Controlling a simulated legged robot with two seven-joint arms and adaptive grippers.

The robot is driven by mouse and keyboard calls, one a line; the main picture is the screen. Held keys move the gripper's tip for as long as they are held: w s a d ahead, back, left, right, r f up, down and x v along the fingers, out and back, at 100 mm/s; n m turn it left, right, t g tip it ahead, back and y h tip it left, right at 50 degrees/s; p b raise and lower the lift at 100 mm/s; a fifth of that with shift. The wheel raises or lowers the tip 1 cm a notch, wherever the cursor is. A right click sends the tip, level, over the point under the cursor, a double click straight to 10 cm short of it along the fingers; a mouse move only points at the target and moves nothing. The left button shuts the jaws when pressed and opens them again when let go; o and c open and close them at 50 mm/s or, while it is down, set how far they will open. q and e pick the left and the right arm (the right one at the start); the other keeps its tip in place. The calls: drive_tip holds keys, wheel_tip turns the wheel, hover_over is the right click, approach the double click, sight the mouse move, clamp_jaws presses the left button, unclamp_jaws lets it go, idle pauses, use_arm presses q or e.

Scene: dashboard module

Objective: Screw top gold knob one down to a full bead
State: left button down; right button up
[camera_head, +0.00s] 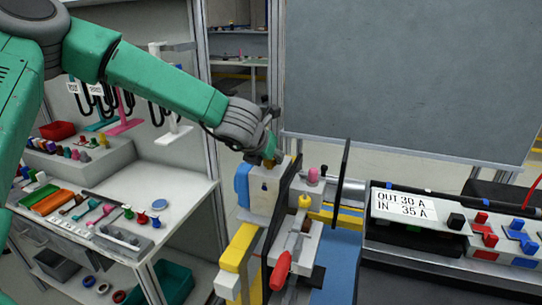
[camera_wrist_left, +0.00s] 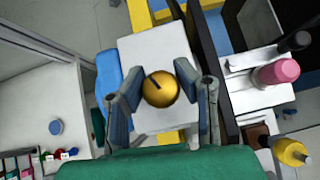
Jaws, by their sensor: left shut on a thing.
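The gold knob (camera_wrist_left: 160,89) is a round golden disc with a dark slot or pointer line, on the white top of a box-shaped module (camera_wrist_left: 150,50). My left gripper (camera_wrist_left: 158,85) has its two fingers on either side of the knob and is shut on it. In the head view my left gripper (camera_head: 268,156) points down at the top of the white module (camera_head: 263,190), where the knob is mostly hidden by the fingers. My right gripper is not in view.
Beside the module stand a pink knob (camera_head: 313,175), a yellow knob (camera_head: 305,201) and a red handle (camera_head: 280,270). A thin dark panel (camera_head: 343,172) rises to their right. A labelled panel (camera_head: 404,204) with red and blue parts lies right. A cluttered white bench (camera_head: 180,205) is left.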

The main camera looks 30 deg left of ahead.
use_arm(q)
drive_tip(key=shift+s+d+m+h+p, duration=0.15)
drive_tip(key=shift+m+h+p, duration=0.3)
drive_tip(key=shift+m+h, duration=0.3)
drive_tip(key=shift+f, duration=0.15)
